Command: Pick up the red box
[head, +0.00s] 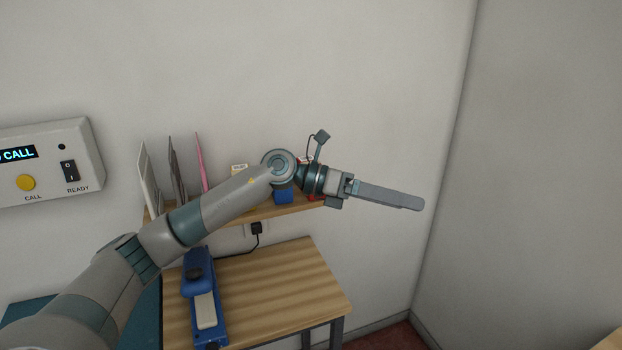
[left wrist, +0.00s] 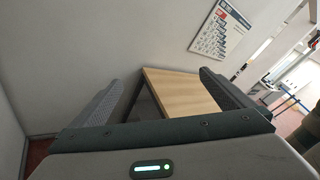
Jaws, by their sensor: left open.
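A small patch of red (head: 314,198), probably part of the red box, shows at the right end of a wooden wall shelf (head: 252,213) in the head view. My left wrist and gripper hide most of it. My left gripper (head: 412,202) reaches past the shelf's right end and points right, its fingers seen edge-on. In the left wrist view the gripper (left wrist: 160,90) is open, with its two fingers wide apart and nothing between them. No red box shows in that view. My right gripper is not in view.
A blue block (head: 284,196) sits beside the red on the shelf. Upright folders (head: 177,170) stand at its left. Below is a wooden table (head: 290,290) with a blue device (head: 205,300). A call panel (head: 50,160) hangs at left. Bare wall lies right of my gripper.

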